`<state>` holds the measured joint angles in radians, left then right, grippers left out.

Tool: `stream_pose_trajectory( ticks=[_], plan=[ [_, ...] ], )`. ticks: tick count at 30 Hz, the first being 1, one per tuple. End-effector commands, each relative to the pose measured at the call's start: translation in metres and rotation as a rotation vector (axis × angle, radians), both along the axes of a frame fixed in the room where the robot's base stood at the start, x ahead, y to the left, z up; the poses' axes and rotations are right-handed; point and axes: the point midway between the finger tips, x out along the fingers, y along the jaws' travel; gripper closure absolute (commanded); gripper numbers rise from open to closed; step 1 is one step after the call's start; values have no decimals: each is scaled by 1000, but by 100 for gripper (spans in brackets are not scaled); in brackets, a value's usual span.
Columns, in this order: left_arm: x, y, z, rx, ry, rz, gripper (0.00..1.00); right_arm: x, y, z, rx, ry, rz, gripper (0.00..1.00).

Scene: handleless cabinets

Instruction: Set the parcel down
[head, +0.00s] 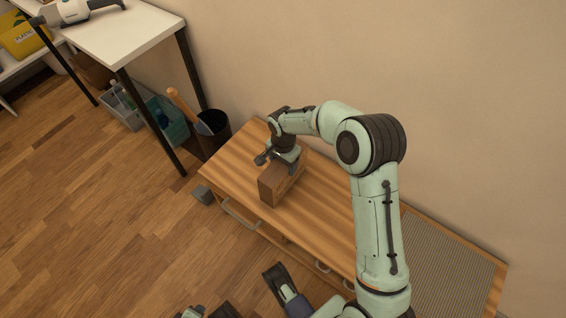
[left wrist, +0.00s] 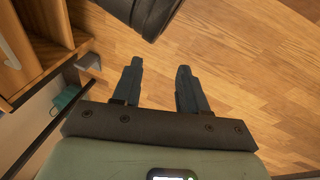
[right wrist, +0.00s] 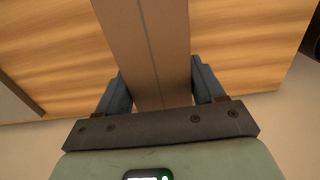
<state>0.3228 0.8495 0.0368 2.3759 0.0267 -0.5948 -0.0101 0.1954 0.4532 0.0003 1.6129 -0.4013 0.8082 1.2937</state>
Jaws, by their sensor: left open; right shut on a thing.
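The parcel (head: 273,187) is a brown cardboard box at the left part of the wooden cabinet top (head: 321,205). My right gripper (head: 283,160) is above it and shut on it. In the right wrist view the parcel (right wrist: 148,50) runs between the two fingers of the right gripper (right wrist: 162,85), with a seam along its middle. I cannot tell whether its underside touches the wood. My left gripper (left wrist: 157,75) is open and empty, low over the floor in front of the cabinet.
A ribbed grey mat (head: 445,265) lies on the right of the cabinet top. A dark bin (head: 214,126) stands beyond the left end, near a white table (head: 115,32). A small grey block (head: 202,194) is by the cabinet's left front. The wood around the parcel is clear.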

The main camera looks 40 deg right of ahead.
Motion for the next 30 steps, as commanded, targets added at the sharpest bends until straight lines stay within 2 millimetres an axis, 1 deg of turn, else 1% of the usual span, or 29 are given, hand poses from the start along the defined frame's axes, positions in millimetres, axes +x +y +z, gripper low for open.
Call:
stream_pose_trajectory(
  ticks=[4,5,6,7,15,17,19,23,30],
  plan=[
    [2,1,-3,3,-4,2,57,1,0,-3,0,-1,0,100],
    [2,1,-2,3,-5,3,57,0,0,-3,1,1,0,22],
    [2,1,-2,3,-5,3,57,0,0,-3,1,1,0,9],
    [2,1,-2,3,-4,2,57,0,0,-3,1,1,0,6],
    [1,1,-1,2,-3,1,57,0,0,-2,0,0,0,6],
    [0,0,1,0,-1,0,57,0,0,1,0,0,0,6],
    [-3,-1,2,-4,6,-3,57,0,0,8,0,-2,0,6],
    [-11,-6,9,-15,27,-12,57,1,0,31,-1,-4,1,6],
    [-30,-16,23,-40,78,-33,57,1,0,84,-1,-4,0,6]
  ],
)
